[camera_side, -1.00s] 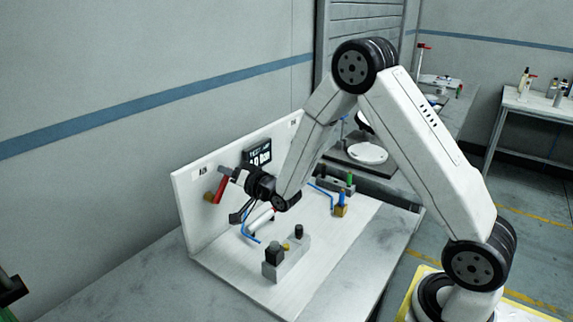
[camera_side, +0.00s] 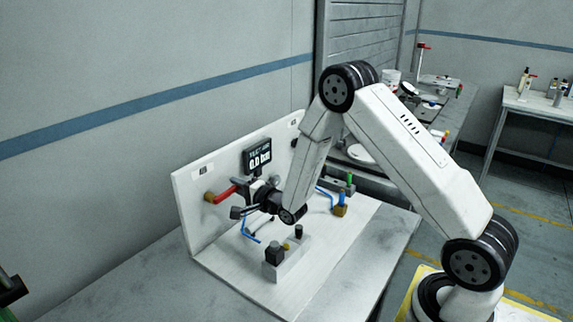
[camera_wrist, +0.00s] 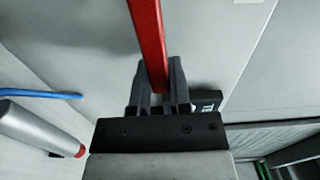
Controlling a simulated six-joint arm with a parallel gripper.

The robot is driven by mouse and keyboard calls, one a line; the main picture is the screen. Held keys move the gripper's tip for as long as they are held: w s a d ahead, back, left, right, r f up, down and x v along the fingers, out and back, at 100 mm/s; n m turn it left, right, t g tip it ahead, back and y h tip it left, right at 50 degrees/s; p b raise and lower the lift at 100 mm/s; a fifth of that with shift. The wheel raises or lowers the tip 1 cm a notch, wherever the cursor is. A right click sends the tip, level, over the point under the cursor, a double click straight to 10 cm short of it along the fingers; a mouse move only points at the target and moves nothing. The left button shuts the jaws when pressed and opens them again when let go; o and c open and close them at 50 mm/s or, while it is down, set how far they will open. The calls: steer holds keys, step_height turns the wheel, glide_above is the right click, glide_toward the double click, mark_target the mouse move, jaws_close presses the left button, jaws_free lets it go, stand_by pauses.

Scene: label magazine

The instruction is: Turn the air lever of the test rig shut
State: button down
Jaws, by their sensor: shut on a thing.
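The red air lever (camera_side: 222,193) sits on a brass valve (camera_side: 209,197) on the left part of the white upright panel. It slants only slightly upward to the right, toward my gripper. My gripper (camera_side: 241,188) is shut on the lever's outer part. In the wrist view, the red lever (camera_wrist: 150,40) runs between the two dark fingers of my gripper (camera_wrist: 157,80). The lever's far end is partly hidden by the fingers. The dark display (camera_side: 259,156) on the panel reads 0.0 bar.
A grey block (camera_side: 287,262) with black knobs stands on the rig's white base (camera_side: 345,240), below my gripper. Blue tubes (camera_side: 250,238) and a silver cylinder (camera_wrist: 35,130) are close by. A brass fitting (camera_side: 340,210) stands farther right. The front of the base is clear.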

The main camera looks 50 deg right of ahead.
steer(key=shift+f+m, duration=0.3)
steer(key=c, duration=0.6)
jaws_free()
steer(key=shift+o, duration=0.2)
steer(key=shift+s, duration=0.15)
steer(key=s, duration=0.7)
steer(key=shift+s, duration=0.3)
steer(key=shift+r, duration=0.1)
steer(key=s+a+n+g, duration=0.3)
steer(key=s+n+g, duration=0.4)
steer(key=s+n, duration=0.2)
steer(key=s+a+r+n+g, duration=0.1)
steer(key=s+a+n+g, duration=0.2)
steer(key=s+n+g, duration=0.5)
steer(key=shift+s+a+r+n, duration=0.2)
steer(key=shift+s+a+n, duration=0.3)
steer(key=shift+s, duration=0.7)
steer(key=shift+d, duration=0.1)
